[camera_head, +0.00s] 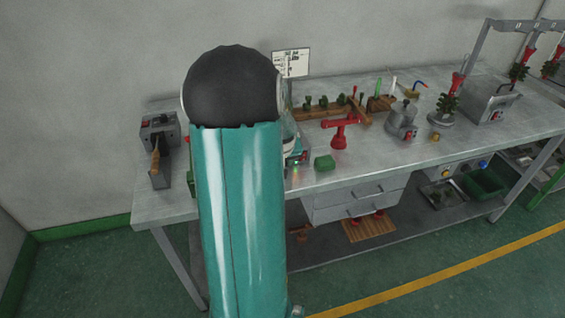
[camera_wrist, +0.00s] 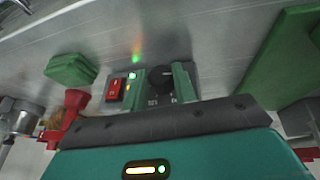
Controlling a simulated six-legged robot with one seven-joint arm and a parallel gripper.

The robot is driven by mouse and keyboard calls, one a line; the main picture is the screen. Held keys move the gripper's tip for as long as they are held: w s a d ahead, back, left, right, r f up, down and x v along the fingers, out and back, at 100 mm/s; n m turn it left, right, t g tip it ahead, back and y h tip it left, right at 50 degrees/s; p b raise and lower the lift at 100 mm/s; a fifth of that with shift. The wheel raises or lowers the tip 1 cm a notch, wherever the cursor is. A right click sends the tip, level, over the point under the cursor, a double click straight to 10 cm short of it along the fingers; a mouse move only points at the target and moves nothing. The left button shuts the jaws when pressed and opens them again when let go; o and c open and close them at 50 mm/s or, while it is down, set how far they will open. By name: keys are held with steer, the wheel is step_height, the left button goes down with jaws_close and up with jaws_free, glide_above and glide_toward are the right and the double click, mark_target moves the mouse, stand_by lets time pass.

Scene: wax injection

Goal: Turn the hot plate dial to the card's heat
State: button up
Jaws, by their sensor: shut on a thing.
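The card (camera_head: 291,63) is a white sheet with dark print, standing at the back of the bench; its writing is too small to read. The hot plate's control panel (camera_wrist: 115,90) has a red switch, a lit green lamp and a black round dial (camera_wrist: 160,75) with pale marks beside it. My gripper (camera_wrist: 160,80) has its two teal fingers on either side of the dial, shut on it. The dial's setting cannot be read. In the head view my arm hides the gripper, the dial and most of the hot plate.
A green block (camera_head: 324,162) lies right of the panel, with a red stand (camera_head: 339,132) behind it. A wooden rack (camera_head: 315,113) stands further back. A grey device (camera_head: 158,130) is at the bench's left end. Bare bench top (camera_head: 385,165) lies along the front.

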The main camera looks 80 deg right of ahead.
steer(key=shift+s, duration=0.2)
steer(key=t+y, duration=0.2)
steer(key=t, duration=0.1)
steer(key=m+t, duration=0.1)
steer(key=t, duration=0.1)
steer(key=shift+s+d+f+y, duration=0.1)
steer(key=shift+s+d+y, duration=0.2)
steer(key=shift+s+y, duration=0.1)
steer(key=t+y, duration=0.1)
steer(key=t, duration=0.1)
steer(key=m+t, duration=0.1)
steer(key=t, duration=0.1)
steer(key=shift+s+d+f+y, duration=0.1)
steer(key=shift+s+f+y, duration=0.05)
steer(key=shift+y, duration=0.25)
steer(key=o, duration=1)
steer(key=shift+c, duration=0.2)
steer(key=v, duration=1.3)
steer(key=shift+s, duration=0.4)
